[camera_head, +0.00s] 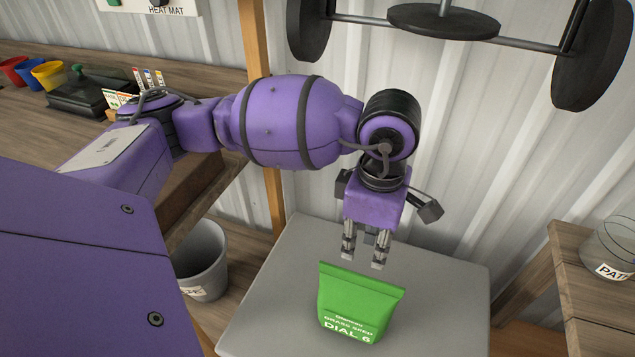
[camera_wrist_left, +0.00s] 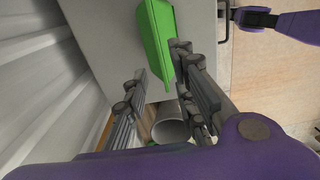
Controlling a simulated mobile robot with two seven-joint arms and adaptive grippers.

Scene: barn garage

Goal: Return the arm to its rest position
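My left arm reaches in from the left in the head view and bends down at the wrist. My left gripper (camera_head: 363,259) points downward with its fingers apart and nothing between them. It hangs above and just behind a green bag of grass seed (camera_head: 355,303), apart from it. The bag stands upright on a grey surface (camera_head: 265,315). In the left wrist view the gripper (camera_wrist_left: 160,62) also shows a clear gap between its fingers, and the green bag (camera_wrist_left: 153,35) appears beyond the fingertips. My right gripper is not seen.
A grey bin (camera_head: 203,262) stands left of the grey surface. A wooden bench with coloured cups (camera_head: 47,74) and a dark box (camera_head: 92,97) is at left. A clear container (camera_head: 610,248) sits on a wooden stand at right. A barbell (camera_head: 445,22) hangs on the back wall.

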